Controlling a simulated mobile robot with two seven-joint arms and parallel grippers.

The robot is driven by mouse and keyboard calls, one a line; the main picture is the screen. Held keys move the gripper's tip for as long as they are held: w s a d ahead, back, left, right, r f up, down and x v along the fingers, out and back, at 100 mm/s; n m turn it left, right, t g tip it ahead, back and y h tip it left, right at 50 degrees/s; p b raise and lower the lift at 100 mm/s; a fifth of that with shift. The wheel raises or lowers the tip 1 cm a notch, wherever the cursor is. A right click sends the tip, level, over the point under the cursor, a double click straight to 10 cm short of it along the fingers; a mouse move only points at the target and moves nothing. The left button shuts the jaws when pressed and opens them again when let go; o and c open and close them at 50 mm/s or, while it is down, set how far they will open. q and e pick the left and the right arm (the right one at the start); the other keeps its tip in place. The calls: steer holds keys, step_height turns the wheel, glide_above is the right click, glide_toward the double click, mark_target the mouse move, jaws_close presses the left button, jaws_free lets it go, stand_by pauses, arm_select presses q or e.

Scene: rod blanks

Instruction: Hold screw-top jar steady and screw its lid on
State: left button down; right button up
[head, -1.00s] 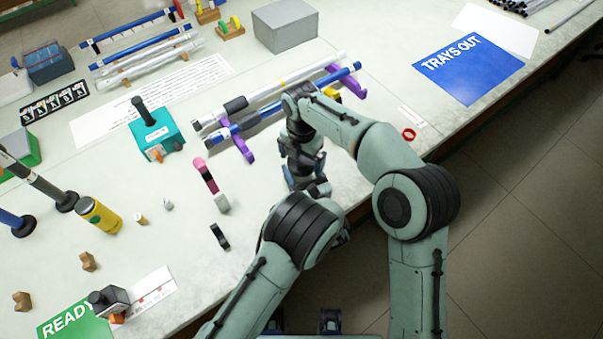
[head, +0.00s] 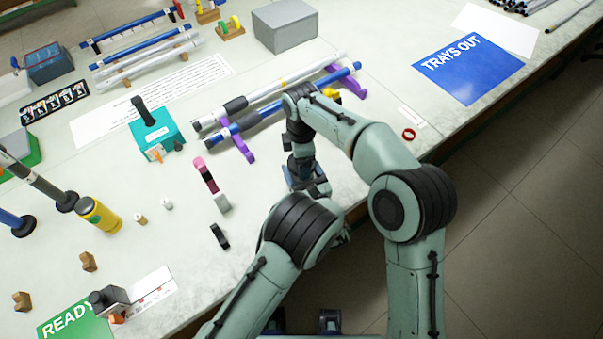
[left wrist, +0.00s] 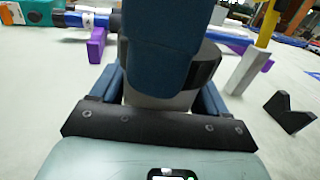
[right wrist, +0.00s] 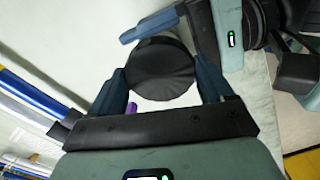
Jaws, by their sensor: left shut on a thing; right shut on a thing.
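The screw-top jar (left wrist: 150,98) is a grey body between the blue fingers of my left gripper (left wrist: 163,100), which is shut on it. The black round lid (right wrist: 160,70) is between the fingers of my right gripper (right wrist: 162,85), which is shut on it. The lid also shows on top of the jar in the left wrist view (left wrist: 207,66), partly behind a blue finger of my right gripper. It looks level there, but I cannot tell how far its thread is engaged. In the head view my arms hide the jar and lid near the table's front edge.
Purple rests (head: 246,150) holding rods (head: 270,95) stand just beyond my grippers. A teal box (head: 157,133), a pink-and-grey piece (head: 208,178) and a black clip (head: 220,236) lie to the left. A red ring (head: 408,134) lies to the right, with open table around it.

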steer(key=m, duration=2.6)
steer(key=o, duration=1.1)
steer(key=shift+c, duration=0.2)
steer(key=shift+r, duration=2.2)
